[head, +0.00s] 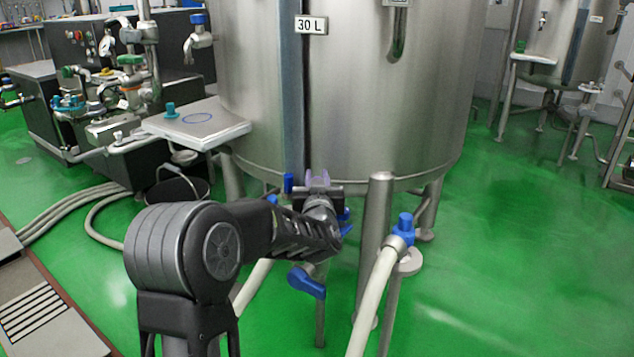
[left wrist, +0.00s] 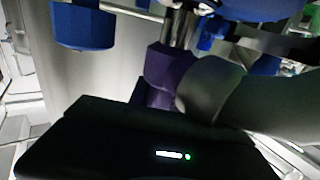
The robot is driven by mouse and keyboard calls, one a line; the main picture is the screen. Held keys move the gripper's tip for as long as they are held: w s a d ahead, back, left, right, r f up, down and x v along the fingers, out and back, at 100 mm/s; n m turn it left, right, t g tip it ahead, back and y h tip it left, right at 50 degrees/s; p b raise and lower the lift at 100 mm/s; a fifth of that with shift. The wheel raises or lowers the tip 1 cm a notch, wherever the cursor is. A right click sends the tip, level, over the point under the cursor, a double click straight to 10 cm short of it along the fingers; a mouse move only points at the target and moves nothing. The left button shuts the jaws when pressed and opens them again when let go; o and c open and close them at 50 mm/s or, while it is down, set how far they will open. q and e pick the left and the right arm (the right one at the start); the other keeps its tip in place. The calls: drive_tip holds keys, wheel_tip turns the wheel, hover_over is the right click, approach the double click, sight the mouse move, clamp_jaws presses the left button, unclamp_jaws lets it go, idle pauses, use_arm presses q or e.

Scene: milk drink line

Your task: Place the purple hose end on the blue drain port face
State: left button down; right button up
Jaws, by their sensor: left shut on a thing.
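The purple hose end (head: 318,178) shows as a small patch at the tip of my left gripper (head: 318,190), below the front of the 30 L tank. The gripper is shut on it. In the left wrist view the purple hose end (left wrist: 168,68) is close in front of the dark gripper body, with a thick pale hose (left wrist: 228,92) beside it. Blue parts (head: 346,215) show around the gripper, and the wrist view has a large blue part (left wrist: 255,8) above the hose end. I cannot tell which is the drain port face, or whether the hose end touches it.
The steel tank (head: 385,100) stands close above the gripper. A blue lever (head: 307,283) hangs below it. To the right, a blue-ended hose (head: 404,228) sits on a stand beside a steel tank leg (head: 376,235). A black bucket (head: 178,188) is at left. The right floor is clear.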

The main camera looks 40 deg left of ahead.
use_arm(q)
drive_tip(key=shift+r, duration=0.15)
drive_tip(key=c, duration=1.2)
unclamp_jaws()
drive_tip(key=shift+f, duration=0.2)
drive_tip(key=shift+r, duration=0.3)
drive_tip(key=p+v, duration=0.2)
drive_tip(key=v, duration=1)
drive_tip(key=shift+f+p, duration=0.15)
drive_tip(key=shift+p, duration=0.15)
